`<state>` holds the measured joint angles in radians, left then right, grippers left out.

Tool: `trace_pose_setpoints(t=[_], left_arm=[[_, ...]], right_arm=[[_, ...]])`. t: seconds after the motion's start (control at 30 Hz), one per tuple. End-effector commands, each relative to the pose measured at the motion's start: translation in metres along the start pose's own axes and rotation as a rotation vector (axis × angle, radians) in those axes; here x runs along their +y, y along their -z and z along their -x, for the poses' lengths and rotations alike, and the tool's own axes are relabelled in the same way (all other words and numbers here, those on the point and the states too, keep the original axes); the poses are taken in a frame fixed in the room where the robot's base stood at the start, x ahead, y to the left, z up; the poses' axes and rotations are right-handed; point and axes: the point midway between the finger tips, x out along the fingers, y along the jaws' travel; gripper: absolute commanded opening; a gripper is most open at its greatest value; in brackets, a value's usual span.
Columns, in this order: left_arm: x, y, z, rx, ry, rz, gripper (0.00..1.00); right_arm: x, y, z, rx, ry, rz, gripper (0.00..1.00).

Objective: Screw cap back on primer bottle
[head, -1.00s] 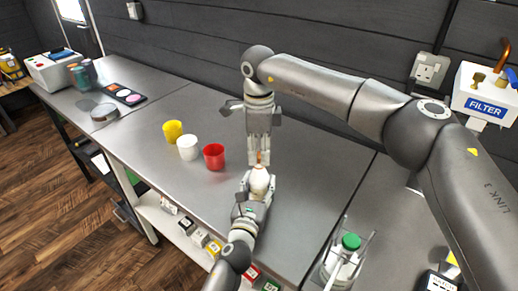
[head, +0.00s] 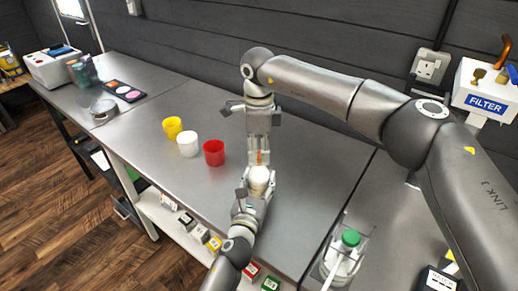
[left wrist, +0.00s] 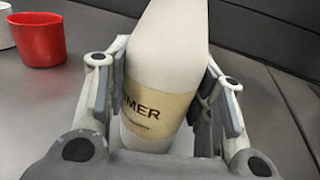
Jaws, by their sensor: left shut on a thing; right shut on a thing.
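The white primer bottle (head: 260,178) is held by my left gripper (head: 252,192), which is shut around its body. In the left wrist view the bottle (left wrist: 165,75) shows a tan label with the letters "MER", and its top is outside that picture. My right gripper (head: 259,158) points down directly above the bottle. It is shut on a small orange cap (head: 260,157), of which only a sliver shows between the fingertips. The cap is in line with the bottle's top; I cannot tell whether it touches the neck.
Yellow (head: 172,128), white (head: 188,144) and red (head: 214,153) cups stand on the steel bench left of the grippers. A green-capped container (head: 350,239) stands at the lower right. A filter unit (head: 487,95) is at the right. Small boxes sit on the shelf below.

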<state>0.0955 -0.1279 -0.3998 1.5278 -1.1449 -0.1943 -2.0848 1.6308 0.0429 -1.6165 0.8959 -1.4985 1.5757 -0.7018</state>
Motion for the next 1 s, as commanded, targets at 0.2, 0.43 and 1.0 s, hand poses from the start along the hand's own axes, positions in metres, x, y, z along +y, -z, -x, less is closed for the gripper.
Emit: trace_pose_setpoints(t=[0.2, 0.43, 1.0], left_arm=[[0.0, -0.0002, -0.0001, 0.0, 0.0, 0.0, 0.0], [0.0, -0.0002, 0.0, 0.0, 0.0, 0.0, 0.0], [-0.0002, -0.0001, 0.0, 0.0, 0.0, 0.0, 0.0]], right_arm=[[-0.0002, 0.0, 0.0004, 0.0, 0.0, -0.21, 0.18], [-0.0003, -0.0002, 0.0003, 0.0, 0.0, -0.604, 0.18], [-0.0008, -0.0004, -0.0001, -0.001, -0.001, -1.576, 0.18]])
